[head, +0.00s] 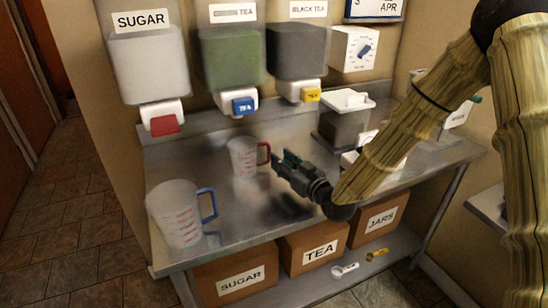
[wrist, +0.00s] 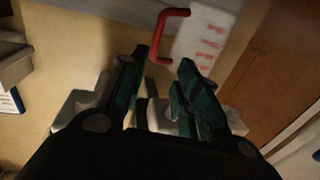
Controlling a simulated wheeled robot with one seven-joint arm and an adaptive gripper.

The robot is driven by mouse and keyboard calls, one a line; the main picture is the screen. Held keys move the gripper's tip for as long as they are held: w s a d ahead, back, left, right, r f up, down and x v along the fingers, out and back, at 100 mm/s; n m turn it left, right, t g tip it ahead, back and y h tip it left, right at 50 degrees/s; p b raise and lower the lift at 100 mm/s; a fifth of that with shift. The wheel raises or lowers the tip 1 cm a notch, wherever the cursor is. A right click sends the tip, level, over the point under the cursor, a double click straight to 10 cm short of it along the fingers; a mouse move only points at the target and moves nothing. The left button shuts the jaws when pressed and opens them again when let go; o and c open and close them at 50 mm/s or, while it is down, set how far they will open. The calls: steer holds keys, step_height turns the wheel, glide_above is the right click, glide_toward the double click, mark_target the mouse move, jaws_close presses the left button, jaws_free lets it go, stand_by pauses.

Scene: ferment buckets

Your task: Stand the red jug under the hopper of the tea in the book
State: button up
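The red jug (head: 243,157), clear with red marks and a red handle on its right, stands upright on the steel counter, in front of and below the green-filled hopper. It also shows in the wrist view (wrist: 205,42). My gripper (head: 282,160) is to its right, with open, empty fingers near the handle. In the wrist view the handle lies just beyond the fingertips (wrist: 163,60). The green-filled hopper (head: 230,58) has a partly smeared label ending in TEA and a blue lever. The dark-filled hopper (head: 297,52) reads BLACK TEA and has a yellow lever. I cannot make out a book.
A larger jug (head: 180,212) with a blue handle stands at the counter's front left. The SUGAR hopper (head: 148,68) has a red lever. A lidded container (head: 343,122) stands behind my gripper, below a dial timer (head: 354,48). Labelled boxes (head: 318,250) sit underneath.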

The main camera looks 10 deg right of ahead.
steer(key=shift+r+v, duration=0.2)
steer(key=shift+v, duration=1.4)
